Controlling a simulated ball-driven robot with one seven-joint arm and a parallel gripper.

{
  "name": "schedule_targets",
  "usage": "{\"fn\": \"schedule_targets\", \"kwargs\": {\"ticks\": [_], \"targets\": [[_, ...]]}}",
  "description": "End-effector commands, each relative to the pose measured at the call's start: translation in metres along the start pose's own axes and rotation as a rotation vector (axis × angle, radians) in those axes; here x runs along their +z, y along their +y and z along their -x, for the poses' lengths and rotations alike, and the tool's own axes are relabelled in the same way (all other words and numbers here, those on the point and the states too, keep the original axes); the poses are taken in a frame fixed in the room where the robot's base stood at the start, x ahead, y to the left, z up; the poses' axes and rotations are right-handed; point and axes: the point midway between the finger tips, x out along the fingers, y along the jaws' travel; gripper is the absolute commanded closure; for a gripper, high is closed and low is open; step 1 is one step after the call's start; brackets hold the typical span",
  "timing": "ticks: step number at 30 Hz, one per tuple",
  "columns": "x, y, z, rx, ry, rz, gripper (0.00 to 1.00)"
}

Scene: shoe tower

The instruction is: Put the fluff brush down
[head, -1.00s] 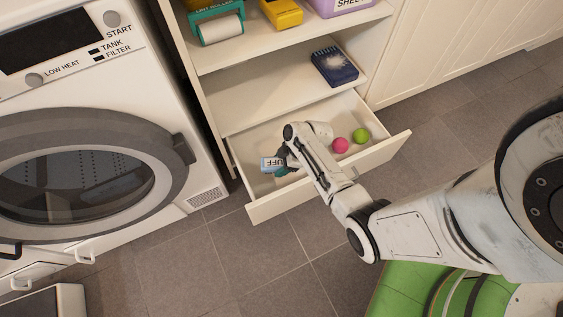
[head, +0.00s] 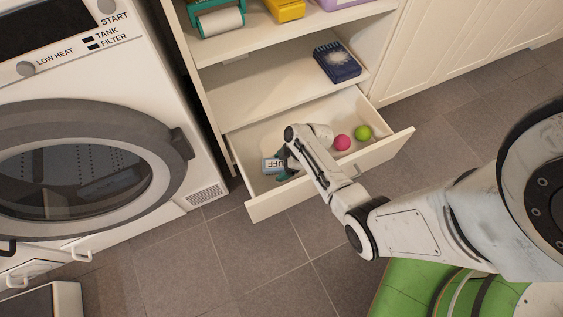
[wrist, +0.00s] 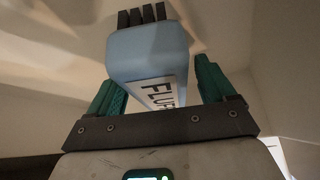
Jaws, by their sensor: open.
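The fluff brush is a pale blue block with a white label reading "FLUF" and dark bristles at its far end. In the wrist view the fluff brush (wrist: 148,45) lies between the two teal fingers of my gripper (wrist: 160,85), which are open with gaps on both sides of it. In the head view the brush (head: 271,165) is inside the open drawer (head: 268,205), at its left end. My gripper (head: 285,168) is in the drawer at the brush, partly hidden by my arm.
A pink ball (head: 342,143) and a green ball (head: 363,133) lie in the drawer's right part. A dark blue box (head: 337,62) lies on the shelf (head: 265,90) above. A white dryer (head: 95,180) stands at the left. The floor in front is clear.

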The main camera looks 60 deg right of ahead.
Motion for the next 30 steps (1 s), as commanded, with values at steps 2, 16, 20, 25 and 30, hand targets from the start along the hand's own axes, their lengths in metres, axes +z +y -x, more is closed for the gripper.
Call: {"fn": "schedule_targets", "kwargs": {"ticks": [2,16,20,25,30], "targets": [[0.000,0.000,0.001,0.000,0.000,0.000,0.17],[-0.003,0.000,0.077,0.002,0.001,-0.001,0.17],[-0.003,0.000,0.099,0.002,0.000,-0.001,0.17],[-0.002,0.000,0.117,0.002,0.000,-0.001,0.17],[-0.001,0.000,0.122,-0.001,0.000,0.000,0.17]]}}
